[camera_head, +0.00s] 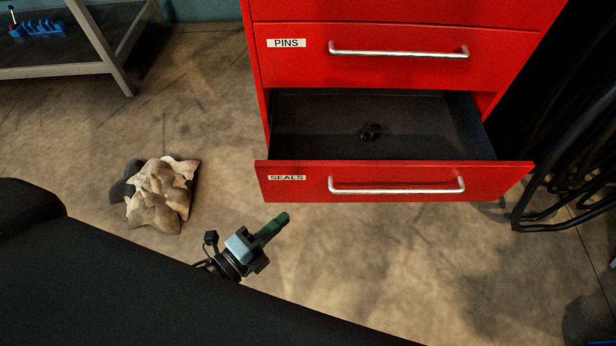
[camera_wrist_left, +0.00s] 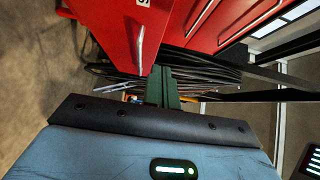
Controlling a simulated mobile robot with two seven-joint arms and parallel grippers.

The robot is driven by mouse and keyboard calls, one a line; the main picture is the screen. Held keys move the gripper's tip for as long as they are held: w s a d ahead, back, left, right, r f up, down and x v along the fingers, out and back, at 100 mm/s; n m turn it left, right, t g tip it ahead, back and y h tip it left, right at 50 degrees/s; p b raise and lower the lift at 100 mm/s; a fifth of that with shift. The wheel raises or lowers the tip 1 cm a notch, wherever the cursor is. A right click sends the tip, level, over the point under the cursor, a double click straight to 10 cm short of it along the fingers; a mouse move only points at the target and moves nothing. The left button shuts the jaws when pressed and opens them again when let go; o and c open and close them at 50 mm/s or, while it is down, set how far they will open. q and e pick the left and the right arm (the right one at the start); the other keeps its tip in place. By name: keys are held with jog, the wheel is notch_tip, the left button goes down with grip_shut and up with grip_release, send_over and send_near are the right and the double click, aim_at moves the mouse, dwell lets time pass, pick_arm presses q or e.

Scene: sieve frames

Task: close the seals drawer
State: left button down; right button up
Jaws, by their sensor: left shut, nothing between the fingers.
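The seals drawer (camera_head: 300,187) is the lowest visible red drawer, labelled SEALS, and it stands pulled open. My right gripper is not in view.
The PINS drawer (camera_head: 290,62) above is shut. A crumpled cloth pile (camera_head: 160,192) lies on the floor at left. Black coiled cable or tubing (camera_head: 560,180) is right of the cabinet. A grey-framed shelf (camera_head: 110,65) stands at back left. Floor before the drawer is clear.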

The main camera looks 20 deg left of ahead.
pick_arm(q)
send_near(323, 168)
jog(key=w+d, duration=0.2)
jog(key=d, duration=0.2)
jog(key=shift+w+a, duration=0.35)
jog(key=shift+w, duration=0.45)
jog(key=shift+w+a, duration=0.3)
jog(key=shift+w, duration=0.5)
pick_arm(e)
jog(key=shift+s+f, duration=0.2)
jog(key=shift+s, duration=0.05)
